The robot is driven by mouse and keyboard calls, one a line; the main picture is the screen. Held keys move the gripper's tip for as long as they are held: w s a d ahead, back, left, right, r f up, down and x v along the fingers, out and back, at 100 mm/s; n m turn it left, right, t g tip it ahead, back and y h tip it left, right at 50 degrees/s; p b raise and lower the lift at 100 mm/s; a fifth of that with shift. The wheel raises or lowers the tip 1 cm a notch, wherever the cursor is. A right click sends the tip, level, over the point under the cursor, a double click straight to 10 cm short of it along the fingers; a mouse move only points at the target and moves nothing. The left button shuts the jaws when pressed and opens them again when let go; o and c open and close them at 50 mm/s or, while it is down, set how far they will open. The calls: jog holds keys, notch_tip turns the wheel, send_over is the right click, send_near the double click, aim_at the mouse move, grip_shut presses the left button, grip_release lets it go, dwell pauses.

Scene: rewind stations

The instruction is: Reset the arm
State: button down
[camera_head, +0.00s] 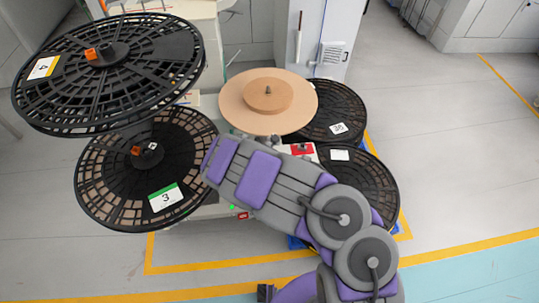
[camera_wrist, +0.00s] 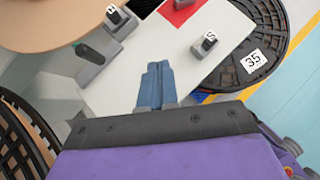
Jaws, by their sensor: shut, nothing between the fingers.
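My gripper (camera_wrist: 154,85) shows in the wrist view with its two blue-grey fingers together and nothing between them. It is above a white machine surface (camera_wrist: 150,48). Around it on that surface are a small switch marked S (camera_wrist: 208,42), another small labelled knob (camera_wrist: 116,16) and a lever with a dark green handle (camera_wrist: 90,53). In the head view my grey and purple arm reaches from the lower right toward the machine, and it hides part of the machine. The fingertips are not visible there.
Black reels stand at left, one labelled 4 (camera_head: 155,55) above one labelled 3 (camera_head: 105,180). A tan disc (camera_head: 235,112) sits at centre. Black reels lie at right, one behind (camera_head: 345,102) and one nearer (camera_head: 365,175). Yellow-lined floor (camera_head: 460,200) is clear at right.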

jog(key=d+r+m+h, duration=0.4)
jog(key=d+r+m, duration=0.5)
jog(key=d+r, duration=0.8)
jog(key=s+d+r+m+g+h, duration=0.1)
jog(key=s+d+r+m+g, duration=0.2)
jog(key=s+d+r+m, duration=0.4)
jog(key=s+d+r+m+g, duration=0.3)
jog(key=s+d+r+m, duration=0.15)
jog(key=s+r, duration=0.4)
jog(key=s+m+g+y, duration=0.2)
jog(key=s+m, duration=0.3)
jog(key=s, duration=0.5)
jog(key=s+a+m+g+y, duration=0.1)
jog(key=s+a+m+y, duration=0.4)
jog(key=s+a, duration=0.9)
jog(key=s+y, duration=0.2)
jog(key=s, duration=0.1)
jog(key=shift+s+r+g, duration=0.2)
jog(key=shift+s+g, duration=0.1)
jog(key=shift+s, duration=0.1)
